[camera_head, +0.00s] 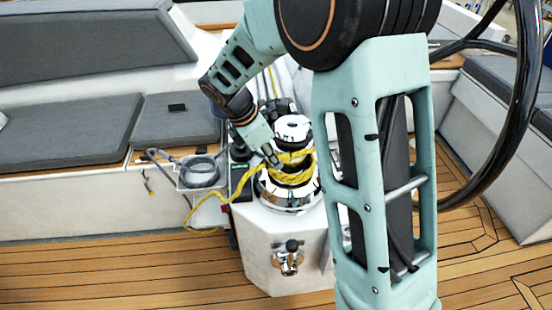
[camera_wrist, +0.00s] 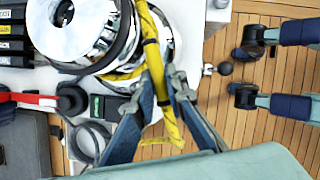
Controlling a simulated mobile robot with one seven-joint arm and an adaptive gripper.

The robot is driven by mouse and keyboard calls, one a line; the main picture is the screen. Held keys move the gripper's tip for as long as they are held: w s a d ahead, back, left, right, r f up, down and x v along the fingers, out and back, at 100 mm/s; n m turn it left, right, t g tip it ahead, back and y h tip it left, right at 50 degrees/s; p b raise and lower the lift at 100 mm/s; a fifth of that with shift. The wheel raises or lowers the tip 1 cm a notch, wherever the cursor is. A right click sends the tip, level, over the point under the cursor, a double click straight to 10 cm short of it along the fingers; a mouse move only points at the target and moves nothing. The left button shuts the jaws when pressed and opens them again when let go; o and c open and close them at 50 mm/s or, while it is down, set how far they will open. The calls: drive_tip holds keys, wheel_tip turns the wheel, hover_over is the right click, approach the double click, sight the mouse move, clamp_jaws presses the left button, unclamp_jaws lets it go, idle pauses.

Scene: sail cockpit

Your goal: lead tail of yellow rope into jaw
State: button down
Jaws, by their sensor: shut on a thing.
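The chrome winch (camera_head: 289,195) stands on a white pedestal, with several turns of yellow rope (camera_head: 295,177) around its drum. The winch top (camera_wrist: 68,28) fills the upper left of the wrist view. The jaw appears to be the dark ring (camera_wrist: 122,40) under that top; its opening is hard to make out. My gripper (camera_head: 275,163) is at the left side of the winch. In the wrist view my gripper (camera_wrist: 162,90) is shut on the yellow rope (camera_wrist: 150,50), beside the drum. A short end of rope hangs below the fingers. In the head view, rope also trails left towards the deck.
A chrome fitting (camera_head: 287,260) sticks out of the pedestal front. A red-and-black handle (camera_wrist: 35,99) lies near the winch in the wrist view. The dark steering wheel (camera_head: 526,75) is at right. The teak deck (camera_head: 130,275) is clear.

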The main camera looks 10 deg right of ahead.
drive_tip(key=shift+w+a+m+g+p, duration=0.4)
drive_tip(key=shift+w+a+m, duration=0.3)
drive_tip(key=shift+a+m, duration=0.3)
drive_tip(key=shift+d, duration=0.1)
drive_tip(key=shift+w+a+m+g+p, duration=0.25)
drive_tip(key=shift+w+a+m+p, duration=0.25)
drive_tip(key=shift+m, duration=0.2)
drive_tip(key=shift+w+a+m+g+p, duration=0.25)
drive_tip(key=shift+w+a+m+p, duration=0.1)
drive_tip(key=shift+w+m+p, duration=0.25)
drive_tip(key=shift+w+a+r+m+g+p, duration=0.1)
drive_tip(key=shift+w+a+m+g+p, duration=0.2)
drive_tip(key=shift+w+m+p, duration=0.3)
drive_tip(key=shift+w+a+m+g+p, duration=0.2)
drive_tip(key=shift+w+a+m+p, duration=0.1)
drive_tip(key=shift+w+m+p, duration=0.25)
drive_tip(key=c, duration=1.4)
unclamp_jaws()
